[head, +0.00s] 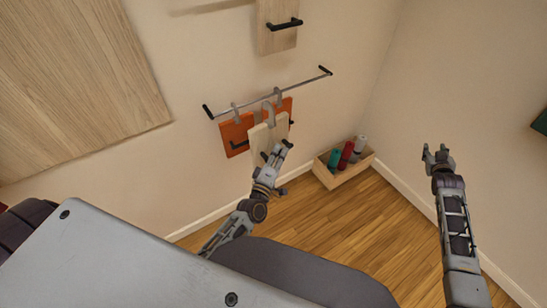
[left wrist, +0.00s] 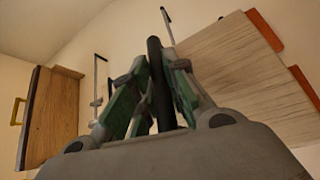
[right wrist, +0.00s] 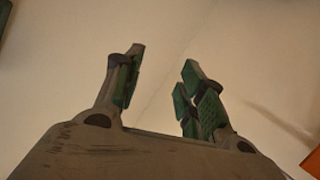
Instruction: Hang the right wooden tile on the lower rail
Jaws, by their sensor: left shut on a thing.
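A pale wooden tile (head: 258,143) is in front of an orange tile (head: 233,131) at the lower rail (head: 300,83). My left gripper (head: 278,153) is shut on a black handle (left wrist: 158,85) at the pale tile; the pale tile (left wrist: 240,70) also shows in the left wrist view. Grey hooks stand near the rail above the tiles; I cannot tell whether the pale tile's hook is over the rail. Another wooden tile (head: 272,38) with a black handle hangs higher up. My right gripper (head: 437,156) is open and empty, away from the wall tiles; its fingers (right wrist: 165,90) stand apart.
A wooden crate (head: 330,180) with green, red and white rolls stands on the floor in the corner. A large wooden panel (head: 75,85) is on the wall at the left. Open floor (head: 345,230) lies between the crate and my right arm.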

